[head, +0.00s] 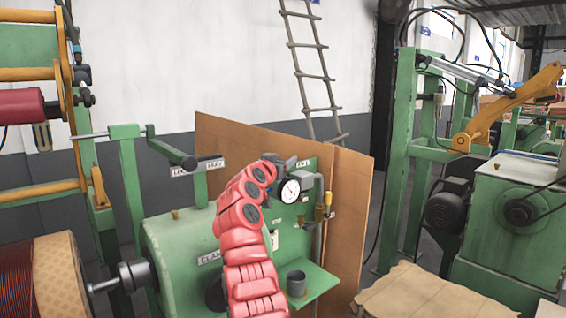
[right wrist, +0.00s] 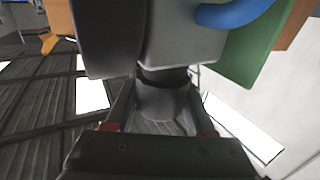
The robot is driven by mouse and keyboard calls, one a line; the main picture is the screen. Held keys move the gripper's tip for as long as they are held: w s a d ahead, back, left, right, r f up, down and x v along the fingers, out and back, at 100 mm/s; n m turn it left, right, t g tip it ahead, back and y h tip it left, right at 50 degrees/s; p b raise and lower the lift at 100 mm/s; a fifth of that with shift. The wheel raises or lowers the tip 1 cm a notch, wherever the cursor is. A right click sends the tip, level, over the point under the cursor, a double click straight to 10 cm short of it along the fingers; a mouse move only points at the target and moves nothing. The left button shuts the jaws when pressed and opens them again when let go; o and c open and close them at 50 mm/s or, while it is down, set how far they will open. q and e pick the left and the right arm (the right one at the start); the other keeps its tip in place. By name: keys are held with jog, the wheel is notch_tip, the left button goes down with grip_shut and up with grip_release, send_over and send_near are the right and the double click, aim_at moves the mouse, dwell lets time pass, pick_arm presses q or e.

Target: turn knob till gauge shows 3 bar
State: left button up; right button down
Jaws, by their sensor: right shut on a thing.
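The round white-faced gauge (head: 290,190) is on the green machine's upright panel, right of my red right arm; its needle is too small to read. My right gripper (head: 280,165) is at the gauge's upper left, mostly hidden by its own wrist. In the right wrist view, the right gripper (right wrist: 162,112) is shut on a grey cylindrical knob (right wrist: 160,101), with a finger on each side. The knob sits below a pale grey regulator block (right wrist: 187,35). In the head view the knob cannot be made out. My left gripper is not in view.
A grey pipe and brass fittings (head: 320,213) are right of the gauge. A dark cup (head: 296,283) stands on the green shelf below. A brown board (head: 350,200) stands behind the panel. In the wrist view, a blue hose (right wrist: 240,12) curves close beside the block.

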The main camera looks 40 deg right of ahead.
jog(key=shift+c, duration=1.3)
grip_release()
jog(key=shift+a, duration=0.1)
jog(key=shift+s+a+b, duration=0.3)
jog(key=shift+s+a, duration=0.05)
jog(key=shift+a, duration=0.15)
jog(key=b+v, duration=0.3)
jog(key=v, duration=1.3)
